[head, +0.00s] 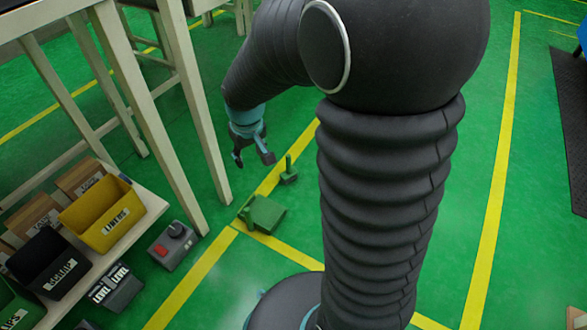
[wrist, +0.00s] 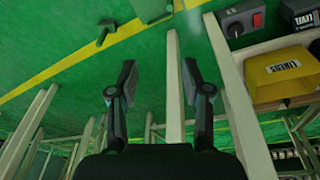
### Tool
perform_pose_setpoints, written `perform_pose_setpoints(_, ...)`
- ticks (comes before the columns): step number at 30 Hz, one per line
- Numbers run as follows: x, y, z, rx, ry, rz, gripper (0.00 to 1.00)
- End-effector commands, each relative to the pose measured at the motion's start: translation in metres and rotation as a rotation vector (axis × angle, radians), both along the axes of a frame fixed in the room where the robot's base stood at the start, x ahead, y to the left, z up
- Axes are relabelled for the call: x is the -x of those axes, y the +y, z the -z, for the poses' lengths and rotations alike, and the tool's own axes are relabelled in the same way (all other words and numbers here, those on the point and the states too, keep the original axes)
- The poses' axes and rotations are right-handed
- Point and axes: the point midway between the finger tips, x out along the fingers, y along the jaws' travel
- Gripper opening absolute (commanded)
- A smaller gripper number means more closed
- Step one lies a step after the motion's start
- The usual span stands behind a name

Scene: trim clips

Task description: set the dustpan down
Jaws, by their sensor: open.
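The green dustpan (head: 265,213) lies on the green floor by a corner of the yellow lines. In the wrist view the dustpan (wrist: 152,8) is partly cut off at the top edge. A small green piece with an upright handle, perhaps a brush (head: 289,174), stands on the floor near it; it also shows in the wrist view (wrist: 104,32). My gripper (head: 252,159) is open and empty, above and apart from the dustpan. In the wrist view its two fingers (wrist: 158,68) are spread wide with nothing between them.
A pale-legged table (head: 172,95) stands close at the left. A low shelf (head: 140,212) holds a yellow bin (head: 102,214), a black bin (head: 44,264) and cardboard boxes. A grey control box with a red switch (head: 172,245) is beside it.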

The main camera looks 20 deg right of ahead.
Motion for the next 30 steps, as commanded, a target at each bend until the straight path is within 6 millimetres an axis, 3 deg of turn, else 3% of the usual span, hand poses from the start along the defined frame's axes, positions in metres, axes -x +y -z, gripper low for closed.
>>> perform_pose_setpoints(1, 0.011, -0.003, -0.018, -0.004, -0.024, 0.013, 0.49)
perform_pose_setpoints(6, 0.048, -0.011, -0.063, -0.017, -0.082, 0.057, 0.49)
perform_pose_setpoints(15, 0.123, -0.022, -0.118, -0.042, -0.183, 0.127, 0.49)
perform_pose_setpoints(24, 0.188, -0.028, -0.14, -0.065, -0.266, 0.186, 0.49)
perform_pose_setpoints(30, 0.203, -0.031, -0.142, -0.07, -0.282, 0.199, 0.49)
